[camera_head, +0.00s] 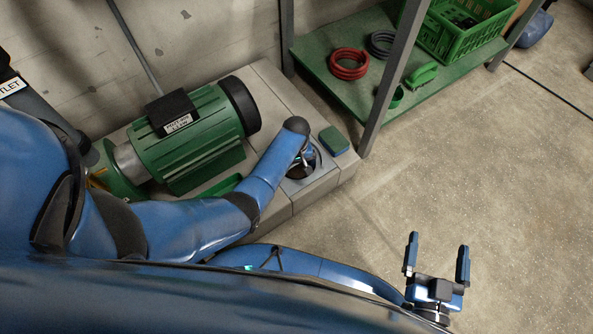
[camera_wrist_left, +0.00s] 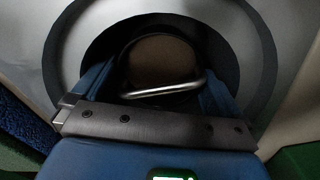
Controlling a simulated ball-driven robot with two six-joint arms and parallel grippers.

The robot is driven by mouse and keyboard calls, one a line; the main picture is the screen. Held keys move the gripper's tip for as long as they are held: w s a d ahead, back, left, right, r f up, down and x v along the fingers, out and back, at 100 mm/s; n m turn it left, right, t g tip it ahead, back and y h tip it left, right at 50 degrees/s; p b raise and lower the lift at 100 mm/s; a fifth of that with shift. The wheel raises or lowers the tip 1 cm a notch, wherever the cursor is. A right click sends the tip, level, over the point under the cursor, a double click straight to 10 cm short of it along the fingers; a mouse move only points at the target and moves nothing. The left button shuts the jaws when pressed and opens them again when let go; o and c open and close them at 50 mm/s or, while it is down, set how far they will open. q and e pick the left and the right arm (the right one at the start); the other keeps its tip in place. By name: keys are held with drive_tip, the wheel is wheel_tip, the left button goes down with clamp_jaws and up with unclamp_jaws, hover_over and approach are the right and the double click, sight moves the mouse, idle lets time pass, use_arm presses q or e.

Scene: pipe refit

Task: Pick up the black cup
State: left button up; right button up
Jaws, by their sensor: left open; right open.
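The black cup (camera_wrist_left: 160,60) shows in the left wrist view as a dark round shape with a brownish inside and a thin metal bar across its near side. My left gripper (camera_head: 303,158) is open over it at the end of the grey plinth, with blue fingers on both sides of the dark shape. Whether the fingers touch it cannot be told. In the head view my gripper and arm hide most of the cup. My right gripper (camera_head: 437,248) is open and empty above the bare floor at the lower right.
A green motor (camera_head: 195,135) stands on the grey plinth (camera_head: 285,105) left of the cup. A green-and-blue sponge-like block (camera_head: 334,140) lies right beside it. A green shelf (camera_head: 325,55) with a red coil (camera_head: 349,64) and a green crate (camera_head: 463,30) stands behind. The floor at right is clear.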

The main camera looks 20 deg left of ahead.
use_arm(q)
drive_tip(key=c, duration=0.8)
drive_tip(key=shift+r, duration=0.1)
drive_tip(key=shift+r, duration=0.1)
